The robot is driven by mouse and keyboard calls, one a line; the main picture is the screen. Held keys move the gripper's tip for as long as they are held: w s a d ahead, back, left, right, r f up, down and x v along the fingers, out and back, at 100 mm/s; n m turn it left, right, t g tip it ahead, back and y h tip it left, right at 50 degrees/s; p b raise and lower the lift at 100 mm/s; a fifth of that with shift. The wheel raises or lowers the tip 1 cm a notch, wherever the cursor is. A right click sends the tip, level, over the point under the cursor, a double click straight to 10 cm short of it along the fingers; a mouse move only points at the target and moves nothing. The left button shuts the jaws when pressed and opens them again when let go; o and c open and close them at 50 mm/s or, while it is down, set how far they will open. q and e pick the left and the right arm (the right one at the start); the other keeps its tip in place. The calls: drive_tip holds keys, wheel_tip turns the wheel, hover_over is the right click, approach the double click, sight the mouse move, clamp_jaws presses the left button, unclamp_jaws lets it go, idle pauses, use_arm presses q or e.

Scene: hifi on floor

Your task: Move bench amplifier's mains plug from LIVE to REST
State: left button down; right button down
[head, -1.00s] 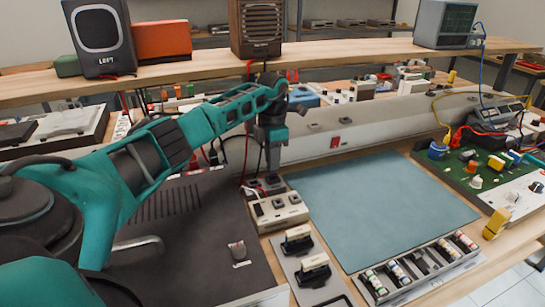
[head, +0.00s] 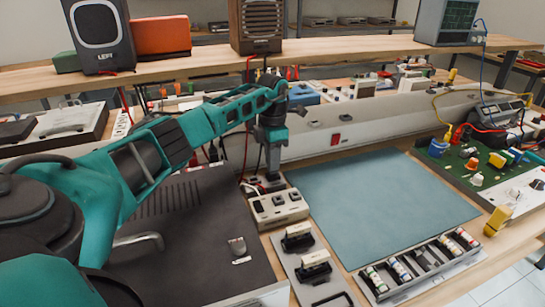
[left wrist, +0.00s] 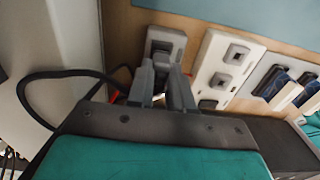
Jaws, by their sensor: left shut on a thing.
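My left gripper (head: 271,174) points down at the back end of the cream socket block (head: 277,208). In the left wrist view its two grey fingers (left wrist: 161,88) are shut on the mains plug, which is mostly hidden between them. A black cable (left wrist: 62,75) runs from the fingers to the left. Just beyond the fingertips is a small pale socket unit (left wrist: 180,42). The socket block, also in the left wrist view (left wrist: 240,52), lies to its right. I cannot read LIVE or REST, nor tell whether the plug is seated. My right gripper is not in view.
A grey plate (head: 290,262) with two black-and-cream fittings lies in front of the block. A dark amplifier top (head: 195,260) is left, a blue mat (head: 385,205) right. A long grey trunking (head: 370,128) stands behind. The mat is clear.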

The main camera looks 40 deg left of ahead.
use_arm(q)
drive_tip(key=shift+f, duration=0.35)
idle(0.3)
idle(0.4)
drive_tip(key=c, duration=0.9)
unclamp_jaws()
drive_tip(key=shift+c, duration=0.2)
wheel_tip(320, 180, up, 18)
drive_tip(key=p, duration=0.4)
drive_tip(key=shift+s+d+f, duration=0.1)
